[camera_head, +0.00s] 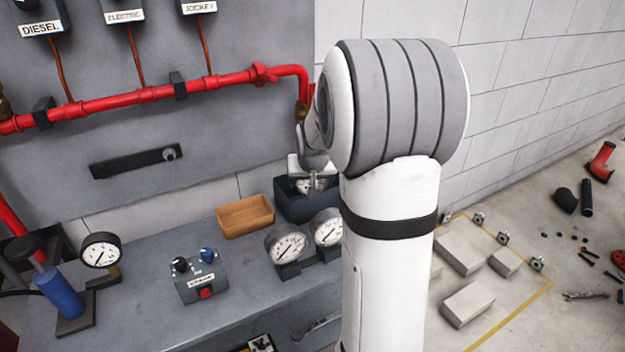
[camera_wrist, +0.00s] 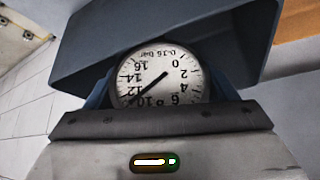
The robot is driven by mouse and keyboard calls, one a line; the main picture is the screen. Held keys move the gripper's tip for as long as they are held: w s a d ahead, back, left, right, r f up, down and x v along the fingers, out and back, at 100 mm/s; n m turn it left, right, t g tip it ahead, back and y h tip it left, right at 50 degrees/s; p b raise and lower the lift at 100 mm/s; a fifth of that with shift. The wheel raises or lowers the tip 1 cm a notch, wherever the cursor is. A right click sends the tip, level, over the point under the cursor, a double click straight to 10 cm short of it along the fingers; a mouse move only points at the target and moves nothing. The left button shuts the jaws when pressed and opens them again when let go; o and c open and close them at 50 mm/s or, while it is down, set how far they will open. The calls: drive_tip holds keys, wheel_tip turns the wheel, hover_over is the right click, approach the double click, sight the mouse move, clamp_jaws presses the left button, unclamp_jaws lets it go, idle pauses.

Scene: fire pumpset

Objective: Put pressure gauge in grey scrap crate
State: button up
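The pressure gauge (camera_wrist: 160,75) is a round white dial marked 0-16 bar, upside down in the wrist view. It sits between the two blue-grey fingers of my gripper (camera_wrist: 163,92), which close on its sides. The dark grey crate (camera_wrist: 190,22) lies just beyond it. In the head view my gripper (camera_head: 312,184) is over the opening of the grey crate (camera_head: 298,207) at the back of the bench. The held gauge is small there and partly hidden by the gripper and crate. I cannot tell whether it touches the crate.
A tan tray (camera_head: 246,216) stands left of the crate. Two mounted gauges (camera_head: 286,244) stand close in front of the crate. A control box (camera_head: 201,277) and a gauge on a stand (camera_head: 101,251) are further left. A red pipe (camera_head: 150,94) runs along the panel above.

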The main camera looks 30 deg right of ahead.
drive_tip(key=shift+s+r, duration=0.15)
drive_tip(key=shift+r, duration=0.35)
drive_tip(key=p+v, duration=0.1)
drive_tip(key=v, duration=1)
drive_tip(key=shift+p, duration=0.35)
drive_tip(key=shift+s+a, duration=0.1)
drive_tip(key=s+a+r+n+g+y+p, duration=0.1)
drive_tip(key=s+a+p, duration=0.4)
drive_tip(key=s, duration=0.5)
drive_tip(key=s+a+r+n+g+y+p, duration=0.1)
drive_tip(key=s+a+r+n+g+p, duration=0.1)
drive_tip(key=s+a+r+p, duration=0.3)
drive_tip(key=s+a+n+p, duration=0.1)
drive_tip(key=s+a, duration=0.3)
drive_tip(key=s, duration=0.2)
